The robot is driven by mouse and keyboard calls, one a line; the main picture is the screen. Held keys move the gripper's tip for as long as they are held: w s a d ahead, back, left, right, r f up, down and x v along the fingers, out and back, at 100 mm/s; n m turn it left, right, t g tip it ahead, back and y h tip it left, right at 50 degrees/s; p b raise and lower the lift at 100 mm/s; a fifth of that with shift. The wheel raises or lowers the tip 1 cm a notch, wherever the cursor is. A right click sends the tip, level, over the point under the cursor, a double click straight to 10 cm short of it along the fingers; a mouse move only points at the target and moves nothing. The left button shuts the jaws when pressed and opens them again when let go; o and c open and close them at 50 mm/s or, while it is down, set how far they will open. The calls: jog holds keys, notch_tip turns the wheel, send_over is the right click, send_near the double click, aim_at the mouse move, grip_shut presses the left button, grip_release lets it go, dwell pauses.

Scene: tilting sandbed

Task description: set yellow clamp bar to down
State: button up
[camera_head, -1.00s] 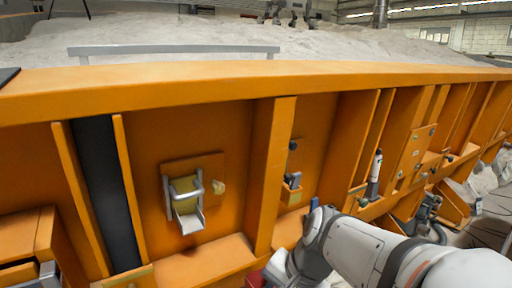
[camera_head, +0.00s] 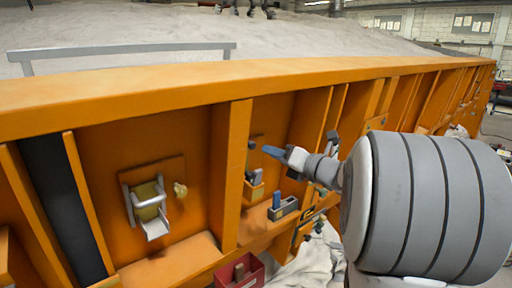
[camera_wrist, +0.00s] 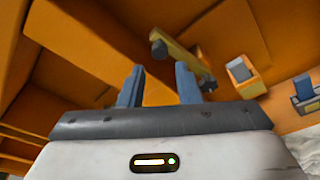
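The yellow clamp bar (camera_wrist: 182,56) shows in the wrist view as a slim yellow bar with a dark knob at its upper left end and dark fittings at its lower right. It slants across an orange panel. In the head view only its dark knob (camera_head: 251,145) shows clearly, right of an upright orange rib. My gripper (camera_wrist: 159,84) is open and empty, its two blue-grey fingers apart. The bar shows just beyond the fingertips, by the right finger; contact cannot be told. In the head view my gripper (camera_head: 272,152) points left towards the knob.
Below my gripper are small holders with blue-grey blocks (camera_head: 278,204). A red bin (camera_head: 240,271) stands lower down. Orange ribs and the top rail (camera_head: 200,86) bound the space.

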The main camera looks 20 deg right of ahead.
aim_at(254, 146)
jog(key=x, duration=0.6)
jog(key=shift+p, duration=0.4)
jog(key=shift+c, duration=0.3)
grip_shut()
